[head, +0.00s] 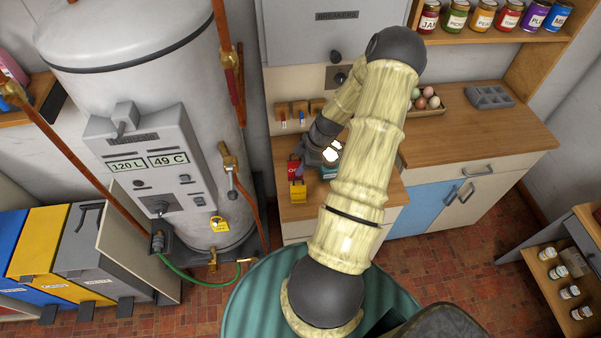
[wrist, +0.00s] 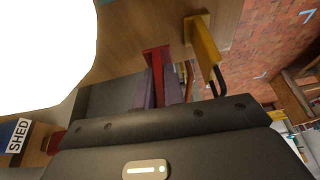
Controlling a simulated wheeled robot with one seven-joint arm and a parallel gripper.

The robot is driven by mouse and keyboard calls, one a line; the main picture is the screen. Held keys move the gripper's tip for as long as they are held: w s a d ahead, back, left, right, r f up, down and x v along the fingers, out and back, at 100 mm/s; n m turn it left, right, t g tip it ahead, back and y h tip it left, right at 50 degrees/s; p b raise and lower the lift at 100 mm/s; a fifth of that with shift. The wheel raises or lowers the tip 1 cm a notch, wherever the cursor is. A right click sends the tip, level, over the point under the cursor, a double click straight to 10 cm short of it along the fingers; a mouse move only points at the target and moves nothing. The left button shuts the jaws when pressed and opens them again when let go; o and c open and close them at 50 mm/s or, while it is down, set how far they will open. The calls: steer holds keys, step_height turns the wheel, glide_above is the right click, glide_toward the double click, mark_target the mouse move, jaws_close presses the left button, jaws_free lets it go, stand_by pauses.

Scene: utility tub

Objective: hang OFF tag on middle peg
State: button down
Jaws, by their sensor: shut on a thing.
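A red tag (head: 294,168) with partly readable white lettering, apparently the OFF tag, is at the left part of the wooden counter. My gripper (head: 311,162) reaches it from the right and is shut on it; the fingers are largely hidden by my arm. In the wrist view the red tag (wrist: 157,62) shows edge-on at the fingers. Three small wooden peg blocks stand in a row on the wall behind: left (head: 282,112), middle (head: 299,109) and right (head: 317,106). Small tags or keys show below at least two of them.
A tank (head: 150,70) with pipes stands left. An egg tray (head: 430,109) sits farther right, with clear counter (head: 470,140) before it.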

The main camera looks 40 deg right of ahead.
steer(key=shift+w+f, duration=0.15)
steer(key=shift+f, duration=0.05)
steer(key=f, duration=0.1)
steer(key=f+p, duration=0.1)
steer(key=shift+s+d+f, duration=0.1)
steer(key=shift+s+f, duration=0.1)
steer(key=shift+f, duration=0.45)
steer(key=shift+w+f, duration=0.1)
steer(key=shift+a, duration=0.2)
steer(key=shift+d+f, duration=0.1)
steer(key=shift+f, duration=0.1)
steer(key=c, duration=1.5)
jaws_free()
